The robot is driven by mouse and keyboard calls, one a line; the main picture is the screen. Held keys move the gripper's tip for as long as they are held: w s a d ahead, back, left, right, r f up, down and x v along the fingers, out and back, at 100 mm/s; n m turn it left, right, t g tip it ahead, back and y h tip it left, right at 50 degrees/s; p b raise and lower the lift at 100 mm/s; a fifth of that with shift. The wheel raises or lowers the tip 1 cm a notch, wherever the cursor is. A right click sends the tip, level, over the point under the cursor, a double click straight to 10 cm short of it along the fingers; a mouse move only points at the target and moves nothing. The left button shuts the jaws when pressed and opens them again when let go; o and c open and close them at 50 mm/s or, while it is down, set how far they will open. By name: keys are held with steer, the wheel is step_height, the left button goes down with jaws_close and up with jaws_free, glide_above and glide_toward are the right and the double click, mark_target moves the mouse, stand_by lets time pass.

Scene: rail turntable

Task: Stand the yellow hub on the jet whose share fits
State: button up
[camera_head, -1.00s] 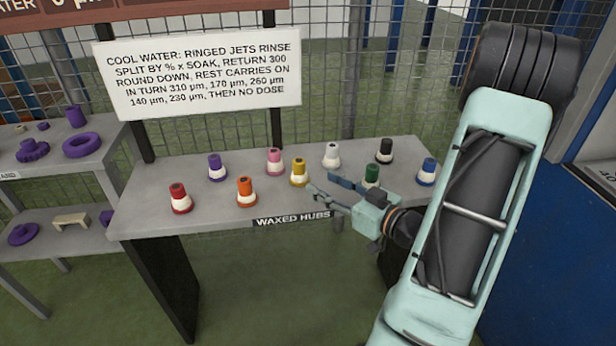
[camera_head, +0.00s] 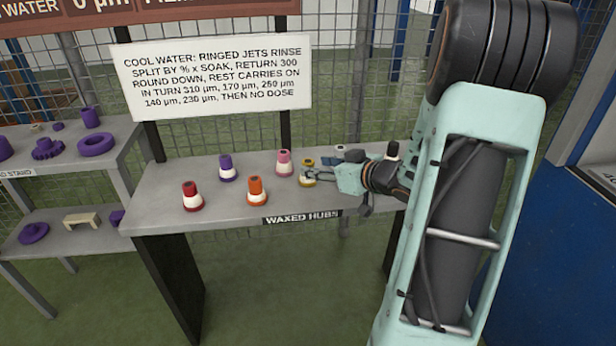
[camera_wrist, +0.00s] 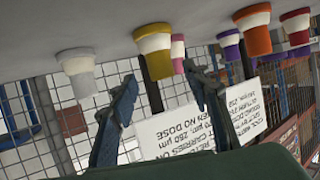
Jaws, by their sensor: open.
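The yellow hub (camera_head: 306,182) with a white band stands upright on the waxed hubs table (camera_head: 165,207), among other coloured hubs. My gripper (camera_head: 318,169) is open at the yellow hub, coming from the right, and its fingers partly cover the hub. In the wrist view, which is upside down, the yellow hub (camera_wrist: 155,42) shows just beyond and between the two spread fingertips (camera_wrist: 158,78). I cannot tell whether a finger touches it. No jet can be made out in these views.
Pink (camera_head: 284,164), purple (camera_head: 227,172), orange (camera_head: 257,192) and red (camera_head: 192,198) hubs stand left of the yellow one. A white hub (camera_wrist: 76,70) stands on its other side. A sign (camera_head: 212,80) hangs behind the table; a shelf with purple parts (camera_head: 97,143) is at left.

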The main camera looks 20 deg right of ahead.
mark_target(312, 166)
steer(key=b+x, duration=0.1)
steer(key=x, duration=0.3)
steer(key=shift+s+a+f+b, duration=0.1)
steer(key=shift+s+b, duration=0.05)
steer(key=shift+b, duration=0.25)
steer(key=shift+w+a, duration=0.1)
steer(key=shift+w, duration=0.25)
steer(key=shift+c, duration=0.7)
jaws_close()
